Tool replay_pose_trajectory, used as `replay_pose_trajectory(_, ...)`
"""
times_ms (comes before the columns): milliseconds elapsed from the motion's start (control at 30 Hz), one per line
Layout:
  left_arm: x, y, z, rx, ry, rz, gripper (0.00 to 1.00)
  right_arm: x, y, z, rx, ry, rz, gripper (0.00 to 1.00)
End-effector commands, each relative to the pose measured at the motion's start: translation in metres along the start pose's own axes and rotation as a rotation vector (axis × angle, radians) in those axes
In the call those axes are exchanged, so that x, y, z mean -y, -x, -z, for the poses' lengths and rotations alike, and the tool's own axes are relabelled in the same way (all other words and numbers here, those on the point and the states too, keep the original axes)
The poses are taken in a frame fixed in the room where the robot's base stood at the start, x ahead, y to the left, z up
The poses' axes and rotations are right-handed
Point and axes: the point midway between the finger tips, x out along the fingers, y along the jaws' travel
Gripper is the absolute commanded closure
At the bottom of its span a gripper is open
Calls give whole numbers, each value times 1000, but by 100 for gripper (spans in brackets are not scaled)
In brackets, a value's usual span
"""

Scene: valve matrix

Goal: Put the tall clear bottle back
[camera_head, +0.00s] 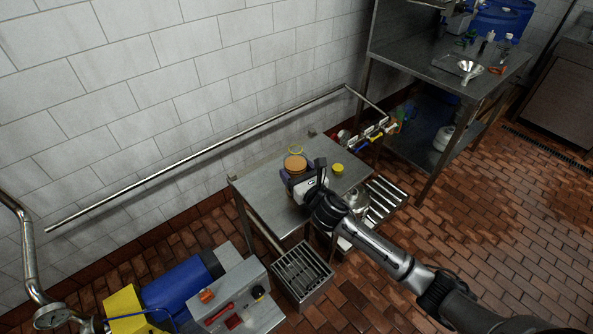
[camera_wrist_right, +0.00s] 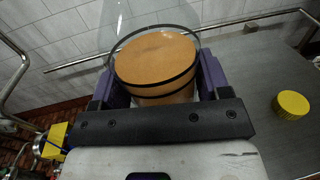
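A clear vessel with orange-brown contents (camera_head: 295,163), which looks like the tall clear bottle, is at the steel table. My right gripper (camera_head: 302,180) has its purple fingers on both sides of it. In the right wrist view the vessel (camera_wrist_right: 155,58) fills the gap between the fingers, so the gripper looks shut on it. Its clear upper part rises above the contents; its base is hidden, and I cannot tell whether it touches the table. My left gripper is not in view.
A yellow cap (camera_head: 337,168) lies on the steel table (camera_head: 265,190), right of the gripper. A pipe (camera_head: 200,155) runs along the wall. A steel shelf (camera_head: 440,65) with bottles and a funnel (camera_head: 470,67) stands right. A blue motor (camera_head: 180,288) is front left.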

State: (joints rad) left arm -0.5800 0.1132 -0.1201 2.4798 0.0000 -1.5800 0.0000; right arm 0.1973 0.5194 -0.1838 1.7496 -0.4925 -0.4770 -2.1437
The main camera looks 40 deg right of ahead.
Motion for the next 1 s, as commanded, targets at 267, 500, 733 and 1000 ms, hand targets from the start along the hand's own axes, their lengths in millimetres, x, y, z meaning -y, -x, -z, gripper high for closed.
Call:
replay_pose_trajectory(267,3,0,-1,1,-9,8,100,0,0,0,-1,0,0,5)
replay_pose_trajectory(500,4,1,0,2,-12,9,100,0,0,-1,-1,0,0,5)
replay_pose_trajectory(733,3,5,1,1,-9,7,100,0,23,-2,-3,2,-1,5)
replay_pose_trajectory(1000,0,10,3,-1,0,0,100,0,74,-2,-3,1,-1,5)
